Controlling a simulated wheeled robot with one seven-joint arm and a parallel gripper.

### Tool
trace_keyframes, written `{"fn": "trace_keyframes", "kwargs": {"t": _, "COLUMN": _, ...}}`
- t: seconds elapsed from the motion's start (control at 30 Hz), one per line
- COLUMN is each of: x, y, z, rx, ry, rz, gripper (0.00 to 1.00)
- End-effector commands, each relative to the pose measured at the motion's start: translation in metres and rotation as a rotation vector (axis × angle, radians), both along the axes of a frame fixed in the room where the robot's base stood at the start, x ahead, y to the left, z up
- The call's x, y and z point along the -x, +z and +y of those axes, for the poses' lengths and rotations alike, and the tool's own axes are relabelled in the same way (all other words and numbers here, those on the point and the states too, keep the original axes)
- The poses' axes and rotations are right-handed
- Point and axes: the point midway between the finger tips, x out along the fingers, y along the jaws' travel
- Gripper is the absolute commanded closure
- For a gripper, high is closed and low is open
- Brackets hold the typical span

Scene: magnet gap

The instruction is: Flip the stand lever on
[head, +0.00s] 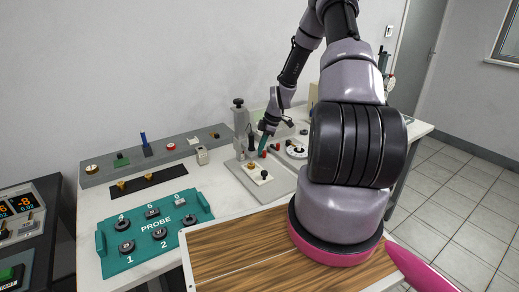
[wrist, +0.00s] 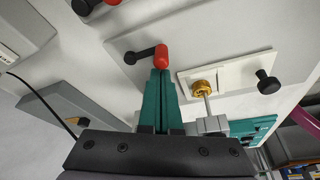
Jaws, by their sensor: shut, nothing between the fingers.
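The stand is a grey plate (head: 283,185) with an upright column (head: 240,125) on the bench. In the wrist view a small lever with a black pivot and arm and a red tip (wrist: 162,56) sits on the light plate (wrist: 232,46). My gripper (wrist: 160,72) has teal fingers, shut and empty, with their tips right at the red tip; I cannot tell whether they touch it. In the head view my gripper (head: 263,147) is low over the plate, beside the column. The lever's setting is not clear to me.
A white block on the plate carries a brass fitting (wrist: 203,87) and a black knob (wrist: 267,82), close to my fingers. Another red and black part (wrist: 83,6) is at the wrist view's top edge. A teal PROBE panel (head: 155,230) lies left, before a grey rail (head: 160,155).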

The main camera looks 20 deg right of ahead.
Motion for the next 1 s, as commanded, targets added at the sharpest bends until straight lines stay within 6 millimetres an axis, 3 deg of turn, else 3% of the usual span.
{"fn": "trace_keyframes", "kwargs": {"t": 1.0, "x": 0.0001, "y": 0.0, "z": -0.0075, "rx": 0.0, "ry": 0.168, "rz": 0.0, "gripper": 1.0}}
